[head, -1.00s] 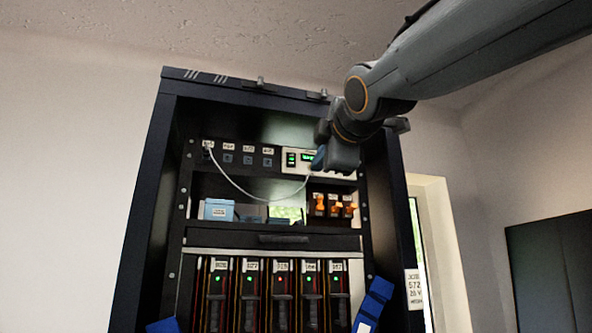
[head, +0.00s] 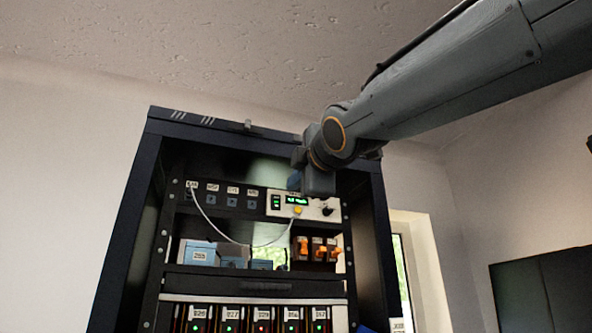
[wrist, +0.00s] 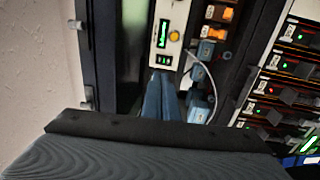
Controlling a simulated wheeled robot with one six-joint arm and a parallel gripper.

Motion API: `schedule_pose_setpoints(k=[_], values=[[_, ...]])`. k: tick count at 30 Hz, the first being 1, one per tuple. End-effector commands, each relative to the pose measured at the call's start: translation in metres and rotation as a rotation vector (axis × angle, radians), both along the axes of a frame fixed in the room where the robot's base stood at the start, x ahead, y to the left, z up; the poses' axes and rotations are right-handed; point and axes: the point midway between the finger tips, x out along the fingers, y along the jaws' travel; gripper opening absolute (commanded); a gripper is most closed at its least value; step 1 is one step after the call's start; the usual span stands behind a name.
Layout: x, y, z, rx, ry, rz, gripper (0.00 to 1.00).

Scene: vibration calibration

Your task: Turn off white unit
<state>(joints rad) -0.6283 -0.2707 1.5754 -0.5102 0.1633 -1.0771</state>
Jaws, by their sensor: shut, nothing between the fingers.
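The white unit (head: 313,212) is mounted in the upper part of the black rack. Its front has a green-lit switch (head: 276,202), a lit green display (head: 297,199), a yellow button (head: 298,210) and a black knob (head: 327,211). A white cable (head: 225,236) hangs in front of the rack. My gripper (head: 294,181) is in front of the rack, just above the unit in the head view. In the wrist view the unit (wrist: 178,20) lies beyond the closed blue fingers (wrist: 160,88), whose tips are near the switch end; contact cannot be told.
Below are blue boxes (head: 199,254) and orange switches (head: 318,252). Lower down are several labelled modules (head: 232,325) with small lights. The rack's side wall (head: 372,240) stands at the right.

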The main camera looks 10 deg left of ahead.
Motion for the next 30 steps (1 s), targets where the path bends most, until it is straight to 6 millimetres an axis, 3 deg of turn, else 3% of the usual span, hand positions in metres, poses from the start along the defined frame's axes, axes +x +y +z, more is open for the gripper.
schedule_pose_setpoints(k=[18, 30], values=[[0.086, 0.053, 0.013, -0.001, 0.001, 0.001, 0.0], [0.101, 0.062, 0.014, 0.0, 0.001, 0.002, 0.0]])
